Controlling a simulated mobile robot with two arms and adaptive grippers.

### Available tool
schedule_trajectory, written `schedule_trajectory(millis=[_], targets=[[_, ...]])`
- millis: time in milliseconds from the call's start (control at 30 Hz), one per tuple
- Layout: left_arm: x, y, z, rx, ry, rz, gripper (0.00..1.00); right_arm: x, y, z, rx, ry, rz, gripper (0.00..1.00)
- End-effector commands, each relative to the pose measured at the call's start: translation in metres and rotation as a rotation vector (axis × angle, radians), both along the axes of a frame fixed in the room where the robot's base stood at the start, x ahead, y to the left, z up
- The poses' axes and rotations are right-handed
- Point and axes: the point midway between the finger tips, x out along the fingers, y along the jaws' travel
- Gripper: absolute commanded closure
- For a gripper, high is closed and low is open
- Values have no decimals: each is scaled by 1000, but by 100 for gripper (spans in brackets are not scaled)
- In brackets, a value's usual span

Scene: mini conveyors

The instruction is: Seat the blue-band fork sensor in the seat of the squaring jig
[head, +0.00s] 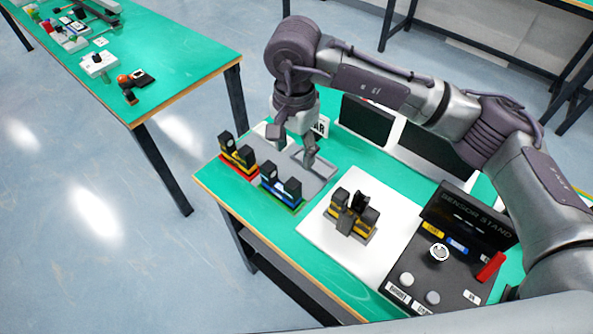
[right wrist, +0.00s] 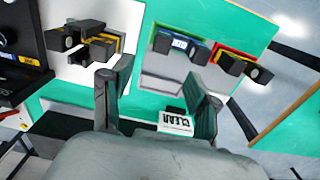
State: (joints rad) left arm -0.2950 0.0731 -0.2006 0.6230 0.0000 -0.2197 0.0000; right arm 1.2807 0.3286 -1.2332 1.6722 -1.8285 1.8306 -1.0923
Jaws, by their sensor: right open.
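The blue-band fork sensor (head: 281,184) is a dark two-pronged block standing on a green-edged base by the near edge of a grey plate. It also shows at the top of the right wrist view (right wrist: 181,46). On the white mat stands a dark fork-shaped assembly with yellow bands (head: 352,214); I cannot clearly tell the squaring jig from a sensor in it. My right gripper (head: 294,146) is open and empty above the grey plate (head: 318,178), behind the blue-band sensor and apart from it. My left gripper is out of view.
Another yellow-band sensor (head: 237,155) stands on a red base at the left. A dark sensor stand (head: 408,262) with buttons and a red handle is at the right. A "CLEAR" card (right wrist: 175,123) and dark panels (head: 367,122) stand at the back. The white mat (head: 378,264) has bare room.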

Motion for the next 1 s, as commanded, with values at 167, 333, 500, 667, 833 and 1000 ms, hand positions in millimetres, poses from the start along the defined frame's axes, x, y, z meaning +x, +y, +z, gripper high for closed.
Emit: schedule_trajectory(millis=[167, 333, 500, 667, 833, 1000], targets=[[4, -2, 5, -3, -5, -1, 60, -1, 1, -14, 0, 4, 1, 40], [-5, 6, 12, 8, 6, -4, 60, -2, 1, -48, 0, 6, 0, 40], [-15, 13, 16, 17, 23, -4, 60, -1, 1, -75, 0, 4, 0, 40], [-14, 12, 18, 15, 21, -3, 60, -1, 2, -86, 0, 1, 0, 40], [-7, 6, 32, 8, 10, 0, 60, -4, 5, -104, -1, 6, 0, 40], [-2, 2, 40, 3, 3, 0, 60, -4, 8, -129, 1, 4, 0, 40]])
